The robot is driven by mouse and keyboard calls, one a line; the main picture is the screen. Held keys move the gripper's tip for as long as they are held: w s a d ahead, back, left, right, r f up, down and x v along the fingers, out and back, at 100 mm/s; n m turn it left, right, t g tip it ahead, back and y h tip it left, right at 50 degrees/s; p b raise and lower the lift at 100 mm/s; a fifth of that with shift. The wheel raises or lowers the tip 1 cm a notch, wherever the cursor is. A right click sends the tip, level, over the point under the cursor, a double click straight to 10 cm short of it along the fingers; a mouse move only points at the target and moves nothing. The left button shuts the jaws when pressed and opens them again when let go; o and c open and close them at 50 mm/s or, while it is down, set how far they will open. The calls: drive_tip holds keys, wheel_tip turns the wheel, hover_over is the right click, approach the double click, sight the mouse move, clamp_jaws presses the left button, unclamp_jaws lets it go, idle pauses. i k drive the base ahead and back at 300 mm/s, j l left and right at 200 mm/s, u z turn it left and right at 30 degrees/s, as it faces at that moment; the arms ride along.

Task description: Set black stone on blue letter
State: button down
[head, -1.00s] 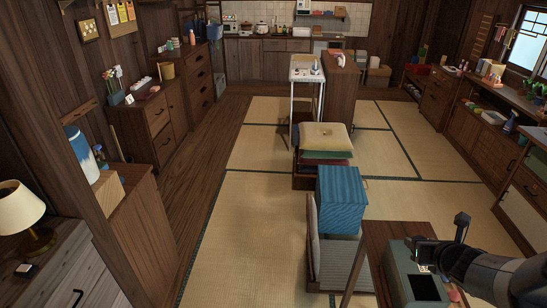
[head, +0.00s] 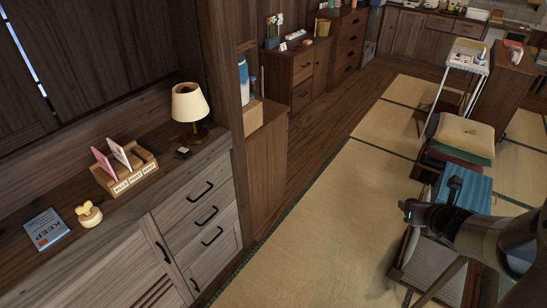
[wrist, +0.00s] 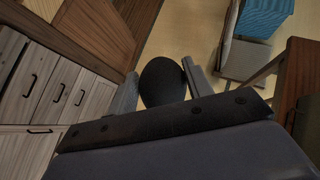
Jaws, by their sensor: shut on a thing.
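The black stone (wrist: 162,82) is a smooth, dark, rounded thing between the two fingers of my gripper (wrist: 160,76) in the wrist view. My gripper is shut on it. In the head view, my gripper (head: 407,211) is at the right, over the floor, well away from the cabinet; I cannot make out the stone there. A flat blue piece with the word KEEP (head: 46,229), which looks like the blue letter, lies on the cabinet top at the far left of the head view. Its upper face is clear.
On the grey-brown cabinet top (head: 130,215) stand a yellowish knobbed object (head: 89,214), a wooden letter rack (head: 128,178) with pink and white cards, a lamp (head: 189,106) and a small dark item (head: 183,152). Open tatami (head: 320,215) lies between cabinet and arm.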

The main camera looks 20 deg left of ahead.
sight(50, 234)
drive_tip(key=j+u, duration=0.15)
drive_tip(key=u, duration=0.3)
drive_tip(key=j+u, duration=0.2)
drive_tip(key=u, duration=0.25)
drive_tip(key=j+u, duration=0.2)
drive_tip(key=u, duration=0.25)
drive_tip(key=i+j, duration=0.1)
drive_tip(key=j, duration=0.25)
drive_tip(key=i+j, duration=0.15)
drive_tip(key=j, duration=0.15)
drive_tip(key=i+j, duration=0.1)
drive_tip(key=j, duration=0.25)
drive_tip(key=i+j, duration=0.15)
drive_tip(key=j, duration=0.2)
drive_tip(key=i+j, duration=0.1)
drive_tip(key=j, duration=0.2)
drive_tip(key=u, duration=0.05)
